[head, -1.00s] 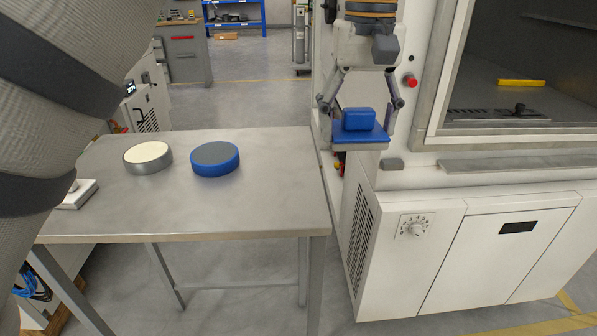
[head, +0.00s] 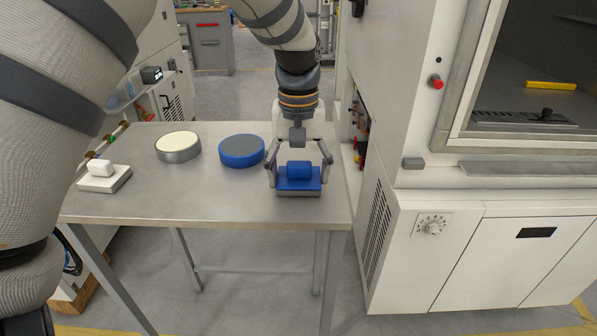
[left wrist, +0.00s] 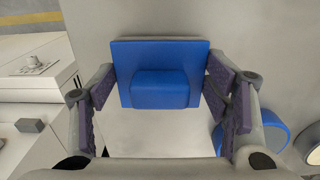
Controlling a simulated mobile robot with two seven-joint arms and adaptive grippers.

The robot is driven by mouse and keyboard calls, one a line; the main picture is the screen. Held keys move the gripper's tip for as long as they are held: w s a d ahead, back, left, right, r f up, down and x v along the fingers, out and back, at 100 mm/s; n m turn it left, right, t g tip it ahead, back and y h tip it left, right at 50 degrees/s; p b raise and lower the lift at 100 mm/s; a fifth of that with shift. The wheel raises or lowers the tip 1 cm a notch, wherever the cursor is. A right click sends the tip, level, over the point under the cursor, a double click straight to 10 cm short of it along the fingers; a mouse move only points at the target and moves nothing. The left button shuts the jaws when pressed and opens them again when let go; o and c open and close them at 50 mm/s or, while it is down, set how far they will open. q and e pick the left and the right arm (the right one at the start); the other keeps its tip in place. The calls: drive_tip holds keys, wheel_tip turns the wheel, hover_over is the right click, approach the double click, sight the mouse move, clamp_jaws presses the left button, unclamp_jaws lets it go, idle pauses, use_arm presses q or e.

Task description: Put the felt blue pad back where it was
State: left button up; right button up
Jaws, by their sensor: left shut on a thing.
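The blue pad (head: 284,186) is a flat square with a blue block on top and a grey underside. My left gripper (head: 298,176) points down and is shut on it, one finger at each side. The pad is over the right front part of the grey table; I cannot tell whether it touches the top. In the left wrist view the pad (left wrist: 160,60) sits level between the fingers (left wrist: 160,82), which press its left and right edges. My right gripper is not in view.
On the table (head: 200,200) stand a blue disc with a grey top (head: 241,151), close left of the gripper, a cream-topped disc (head: 178,147) and a white pad with a block (head: 104,177). A white machine (head: 470,260) stands close right. The table's front middle is clear.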

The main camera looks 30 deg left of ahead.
sight(299, 165)
use_arm(q)
drive_tip(key=shift+f, duration=0.25)
drive_tip(key=o, duration=1.1)
wheel_tip(299, 165, up, 12)
drive_tip(key=shift+r, duration=0.15)
